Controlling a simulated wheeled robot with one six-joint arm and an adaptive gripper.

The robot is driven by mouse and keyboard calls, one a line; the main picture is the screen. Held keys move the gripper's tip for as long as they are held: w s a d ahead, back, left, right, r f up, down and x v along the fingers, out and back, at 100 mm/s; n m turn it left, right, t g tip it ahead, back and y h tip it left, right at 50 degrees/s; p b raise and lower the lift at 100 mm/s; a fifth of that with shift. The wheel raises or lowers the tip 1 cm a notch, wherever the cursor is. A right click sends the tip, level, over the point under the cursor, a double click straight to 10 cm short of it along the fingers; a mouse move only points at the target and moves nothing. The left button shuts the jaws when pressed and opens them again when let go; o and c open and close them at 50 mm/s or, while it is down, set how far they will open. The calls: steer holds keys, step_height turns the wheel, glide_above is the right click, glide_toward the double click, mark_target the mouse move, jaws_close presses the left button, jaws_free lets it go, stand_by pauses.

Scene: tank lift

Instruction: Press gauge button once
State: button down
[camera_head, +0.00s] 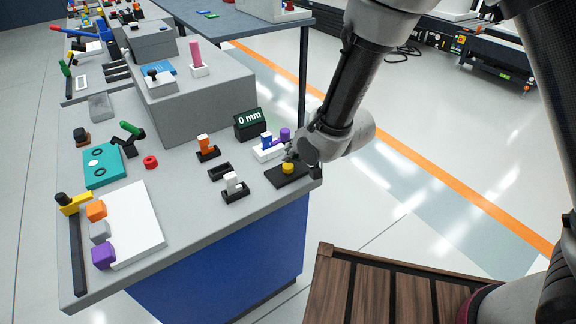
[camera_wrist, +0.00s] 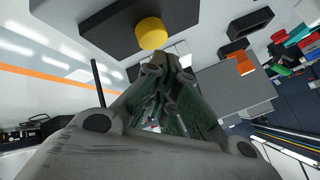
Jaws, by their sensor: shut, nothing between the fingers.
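The yellow round button (camera_head: 288,168) sits on a flat black base plate (camera_head: 273,178) at the right end of the table. The gauge (camera_head: 249,123), a dark box whose display reads "0 mm", stands behind it. My gripper (camera_head: 289,154) is just above and behind the button, partly hidden by my wrist. In the wrist view my gripper (camera_wrist: 165,64) is shut and empty, with its tips close to the yellow button (camera_wrist: 151,33). I cannot tell whether they touch it. The black base (camera_wrist: 112,33) shows around the button there.
A white block with blue and purple parts (camera_head: 266,153) stands close behind the base. Black holders with an orange part (camera_head: 206,148) and a white part (camera_head: 234,187) are to the left. A wooden slatted surface (camera_head: 385,290) lies below the table's front right.

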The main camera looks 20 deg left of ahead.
mark_target(291, 164)
steer(key=shift+r, duration=0.15)
steer(key=shift+r, duration=2.45)
steer(key=shift+f, duration=0.1)
